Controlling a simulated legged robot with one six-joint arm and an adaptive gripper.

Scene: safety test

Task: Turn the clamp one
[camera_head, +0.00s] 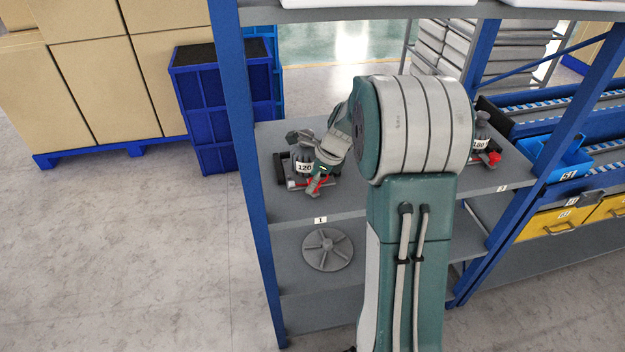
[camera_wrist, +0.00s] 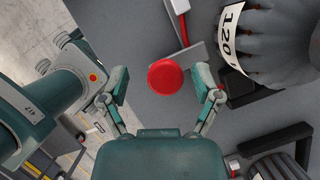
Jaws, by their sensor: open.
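Clamp one stands on the upper grey shelf (camera_head: 285,206), above the label "1", in the head view. It is beside a dark grey ribbed body (camera_head: 304,155) marked "120", which also shows at the upper right of the wrist view (camera_wrist: 285,45). A red round knob (camera_wrist: 166,77) is in the middle of the wrist view, with a grey and red bar (camera_wrist: 182,25) above it. My gripper (camera_wrist: 163,84) is open, with one finger on each side of the knob and visible gaps. In the head view my arm partly hides the clamp.
A second similar fixture (camera_head: 482,145) marked "180", with a red part, stands at the right end of the shelf. A grey spoked wheel (camera_head: 327,250) lies on the lower shelf. Blue uprights (camera_head: 247,165) flank the shelf. Blue bins (camera_head: 205,110) and cartons stand at left.

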